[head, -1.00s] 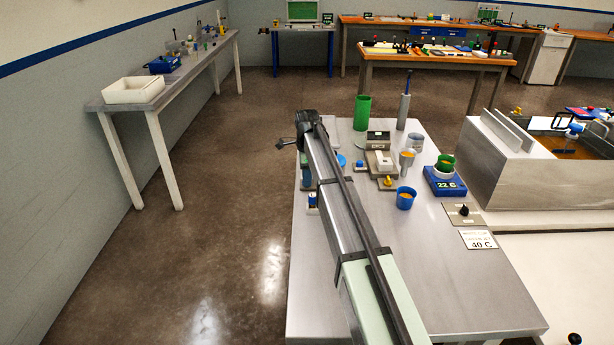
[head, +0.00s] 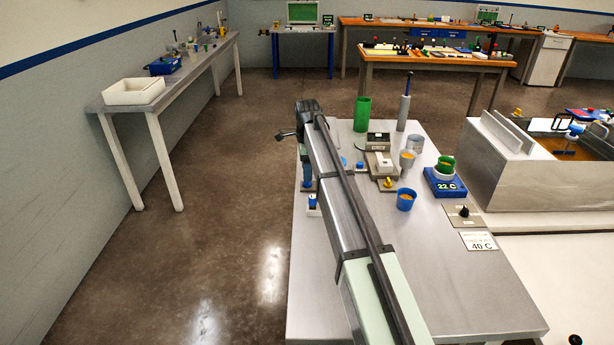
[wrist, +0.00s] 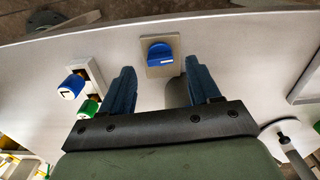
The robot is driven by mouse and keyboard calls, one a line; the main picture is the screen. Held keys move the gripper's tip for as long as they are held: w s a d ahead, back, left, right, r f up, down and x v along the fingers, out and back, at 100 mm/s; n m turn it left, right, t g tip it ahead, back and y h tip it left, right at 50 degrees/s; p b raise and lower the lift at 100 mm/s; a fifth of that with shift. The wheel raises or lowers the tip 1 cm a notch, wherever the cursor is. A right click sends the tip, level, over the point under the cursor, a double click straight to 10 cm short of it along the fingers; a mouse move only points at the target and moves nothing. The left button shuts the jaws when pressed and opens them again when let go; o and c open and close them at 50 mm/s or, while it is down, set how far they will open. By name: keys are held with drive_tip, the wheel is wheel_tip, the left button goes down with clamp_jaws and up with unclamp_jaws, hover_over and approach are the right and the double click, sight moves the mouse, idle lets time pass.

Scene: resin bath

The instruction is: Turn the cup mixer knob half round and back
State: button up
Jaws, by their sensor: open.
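A blue knob (wrist: 160,54) with a white line on its top sits on a small grey plate (wrist: 161,69) near the table edge in the wrist view. I take it for the cup mixer knob, but no label is readable. My gripper (wrist: 160,75) is open and empty. Its two blue fingers stand apart, one on each side of the knob's line, and the knob shows just past the fingertips. I cannot tell the height between them.
A blue-capped switch (wrist: 72,86) and a green one (wrist: 88,108) stand left of the knob. A white disc with a post (wrist: 282,138) is at lower right. In the head view, a green cylinder (head: 362,114) and a blue cup (head: 406,199) stand on the steel table (head: 440,280).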

wheel_tip(320, 180, up, 10)
drive_tip(key=shift+r, duration=0.15)
idle(0.5)
